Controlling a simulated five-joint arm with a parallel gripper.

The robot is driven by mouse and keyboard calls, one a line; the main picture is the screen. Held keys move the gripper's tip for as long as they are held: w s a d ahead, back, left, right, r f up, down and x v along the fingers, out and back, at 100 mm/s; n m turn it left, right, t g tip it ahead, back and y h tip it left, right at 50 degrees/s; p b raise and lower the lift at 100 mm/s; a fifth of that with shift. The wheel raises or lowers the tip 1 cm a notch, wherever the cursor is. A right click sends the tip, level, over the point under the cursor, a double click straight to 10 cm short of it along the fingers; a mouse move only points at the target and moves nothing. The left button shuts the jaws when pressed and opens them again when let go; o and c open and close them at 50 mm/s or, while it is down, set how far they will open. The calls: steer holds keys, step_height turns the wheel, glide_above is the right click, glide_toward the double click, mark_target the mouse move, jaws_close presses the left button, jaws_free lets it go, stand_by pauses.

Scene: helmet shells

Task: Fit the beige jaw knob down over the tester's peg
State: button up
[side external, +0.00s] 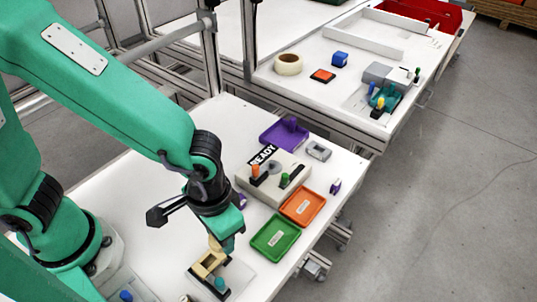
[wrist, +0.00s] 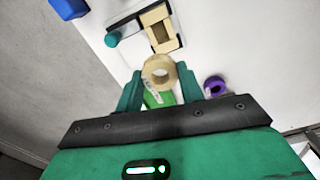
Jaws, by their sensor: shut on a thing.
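The beige jaw knob (wrist: 159,68) is a round ring-like piece with a hole, held between the two green fingers of my gripper (wrist: 160,82). In the side view my gripper (side external: 222,241) points down at the front of the table, with a beige bit of the knob (side external: 213,243) showing at its fingertips. The tester (side external: 262,180), a pale box with a READY sign, stands behind my gripper. It carries an orange peg (side external: 255,170), a green peg (side external: 284,180) and a grey round part on top. Which peg is meant cannot be told.
A beige frame on a black base (side external: 208,264) with a teal knob stands just below my gripper. A green tray (side external: 270,239) and an orange tray (side external: 302,206) lie to the right. A purple tray (side external: 285,133) and a grey part (side external: 319,151) lie behind the tester.

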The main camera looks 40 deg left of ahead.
steer(key=shift+s+d+r, duration=0.3)
steer(key=shift+s+r, duration=0.2)
steer(key=shift+s, duration=0.3)
steer(key=shift+s+d+r, duration=0.25)
steer(key=shift+s+r, duration=0.25)
steer(key=shift+s, duration=0.3)
steer(key=shift+s+d+r, duration=0.3)
steer(key=shift+s+r, duration=0.2)
steer(key=shift+s, duration=0.3)
steer(key=shift+w, duration=0.1)
steer(key=w+d+r+n, duration=0.15)
steer(key=w+n, duration=0.25)
steer(key=w, duration=0.5)
steer(key=n, duration=0.4)
glide_above(272, 163)
step_height(272, 163, down, 4)
steer(key=shift+w+f, duration=0.1)
steer(key=shift+w, duration=0.05)
steer(key=shift+f, duration=2.05)
steer(key=shift+f, duration=0.15)
steer(key=o, duration=0.9)
